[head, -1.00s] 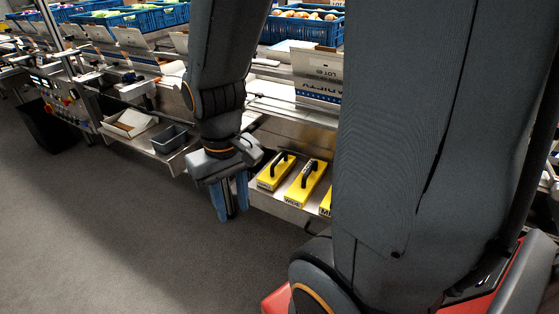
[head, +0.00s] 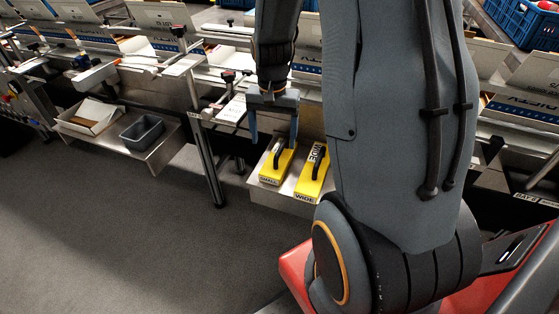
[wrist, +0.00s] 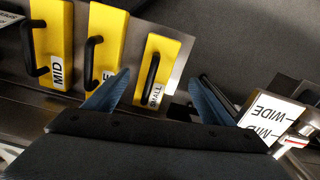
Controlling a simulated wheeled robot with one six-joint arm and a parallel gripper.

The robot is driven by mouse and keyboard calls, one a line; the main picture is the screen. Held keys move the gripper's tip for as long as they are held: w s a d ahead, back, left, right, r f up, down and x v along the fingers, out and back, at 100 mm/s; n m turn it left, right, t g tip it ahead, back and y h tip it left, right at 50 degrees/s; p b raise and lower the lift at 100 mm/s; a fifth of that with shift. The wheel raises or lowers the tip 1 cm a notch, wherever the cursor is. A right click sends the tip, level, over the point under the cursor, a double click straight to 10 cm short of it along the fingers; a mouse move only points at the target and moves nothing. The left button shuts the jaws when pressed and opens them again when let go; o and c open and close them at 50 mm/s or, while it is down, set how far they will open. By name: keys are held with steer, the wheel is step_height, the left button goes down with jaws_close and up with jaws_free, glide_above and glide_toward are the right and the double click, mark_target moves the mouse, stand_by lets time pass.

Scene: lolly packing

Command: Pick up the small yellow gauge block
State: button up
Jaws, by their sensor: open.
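The small yellow gauge block (head: 269,174) has a black handle and a "SMALL" label. It lies at the left end of a metal shelf (head: 285,200). My gripper (head: 273,140) is open, pointing down above the block's far end, with its blue fingers spread. In the wrist view the small block (wrist: 173,52) shows ahead, between the open fingertips of my gripper (wrist: 160,80). The fingers appear apart from its handle, and nothing is held. The exact height gap is hard to tell.
The yellow "WIDE" block (head: 311,183) lies just right of the small one. A "MID" block (wrist: 50,45) lies beyond it in the wrist view. A metal post (head: 206,165) stands left of the shelf. A grey bin (head: 143,131) sits on another shelf farther left.

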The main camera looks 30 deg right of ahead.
mark_target(279, 155)
steer(key=d+f, duration=0.1)
steer(key=w+d+f+m, duration=0.1)
steer(key=shift+w+d+f, duration=0.15)
steer(key=shift+w+d, duration=0.1)
steer(key=shift+d, duration=0.05)
steer(key=shift+d+f+m, duration=0.2)
steer(key=shift+f+m, duration=0.1)
steer(key=shift+f, duration=0.9)
step_height(279, 155, down, 6)
steer(key=shift+a+r, duration=0.15)
steer(key=shift+r, duration=0.05)
steer(key=c, duration=1.5)
steer(key=shift+r, duration=0.15)
steer(key=shift+c, duration=0.2)
